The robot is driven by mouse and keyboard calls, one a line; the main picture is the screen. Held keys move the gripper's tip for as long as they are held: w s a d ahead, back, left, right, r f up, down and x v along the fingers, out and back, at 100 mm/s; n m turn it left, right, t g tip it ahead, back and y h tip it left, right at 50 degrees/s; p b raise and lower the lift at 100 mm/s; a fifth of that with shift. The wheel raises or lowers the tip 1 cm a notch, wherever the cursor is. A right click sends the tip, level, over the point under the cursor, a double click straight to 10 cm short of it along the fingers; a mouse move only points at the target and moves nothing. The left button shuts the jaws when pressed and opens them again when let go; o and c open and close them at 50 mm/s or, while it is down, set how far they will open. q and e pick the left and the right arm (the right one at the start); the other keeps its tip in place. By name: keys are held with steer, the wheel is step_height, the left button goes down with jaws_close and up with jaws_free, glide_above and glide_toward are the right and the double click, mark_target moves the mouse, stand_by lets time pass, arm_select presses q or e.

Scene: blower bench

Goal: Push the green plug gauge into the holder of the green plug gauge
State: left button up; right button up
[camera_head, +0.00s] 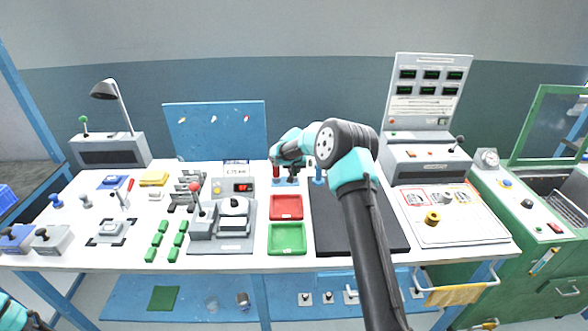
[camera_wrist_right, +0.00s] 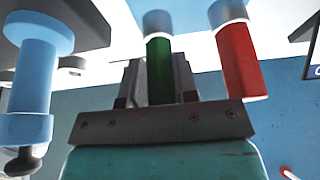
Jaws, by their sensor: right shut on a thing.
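The green plug gauge (camera_wrist_right: 160,70) stands between the fingers of my right gripper (camera_wrist_right: 155,85) in the right wrist view, and the gripper is shut on it. A grey-blue collar (camera_wrist_right: 157,20) surrounds the gauge's end away from the gripper. I cannot tell whether this collar is its holder or how deep the gauge sits. In the head view my right gripper (camera_head: 292,177) is at the back of the bench, between a red gauge and a blue one, and hides the green gauge. My left gripper is outside the frames; only a bit of that arm shows at the lower left.
The red gauge (camera_head: 276,172) and the blue gauge (camera_head: 318,175) stand close on either side of my right gripper. In front are a red tray (camera_head: 286,214), a green tray (camera_head: 287,251) and a black mat (camera_head: 384,240). A meter box (camera_head: 240,187) stands to the left.

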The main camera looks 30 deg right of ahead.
steer(key=shift+f, duration=0.1)
steer(key=o, duration=1)
steer(key=v, duration=1.7)
steer(key=shift+r, duration=0.2)
